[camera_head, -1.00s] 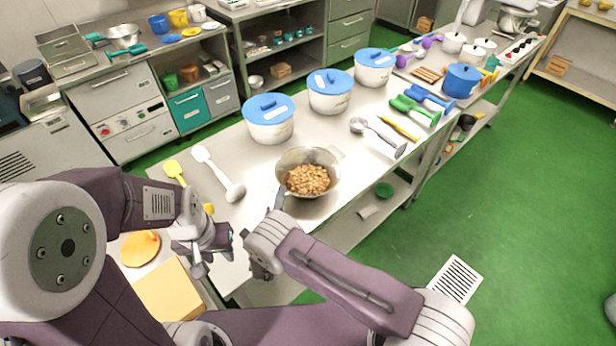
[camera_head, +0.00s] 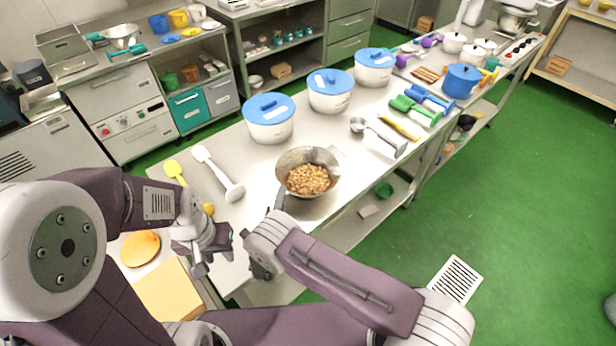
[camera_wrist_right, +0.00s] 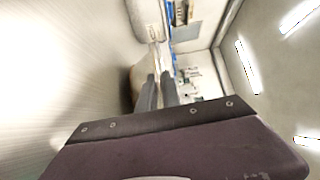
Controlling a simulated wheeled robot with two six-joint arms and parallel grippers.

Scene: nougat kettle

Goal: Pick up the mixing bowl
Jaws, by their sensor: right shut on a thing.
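The mixing bowl (camera_head: 326,187) is a steel bowl filled with brown nuts. It is at the near edge of the steel table; I cannot tell whether it touches the top. My right gripper (camera_head: 279,199) is at the bowl's near left rim, shut on it. In the right wrist view, the gripper's two grey fingers (camera_wrist_right: 160,88) meet the bowl's side (camera_wrist_right: 137,77), seen edge-on. My left gripper (camera_head: 214,252) is empty and apart from the bowl, with its fingers spread, over the table's near left part.
Lidded white pots (camera_head: 269,131) stand behind the bowl. A white spatula (camera_head: 219,174) and a yellow one (camera_head: 175,171) lie to its left. A ladle (camera_head: 379,133) lies to its right. The steel table (camera_head: 262,178) is bare around the bowl.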

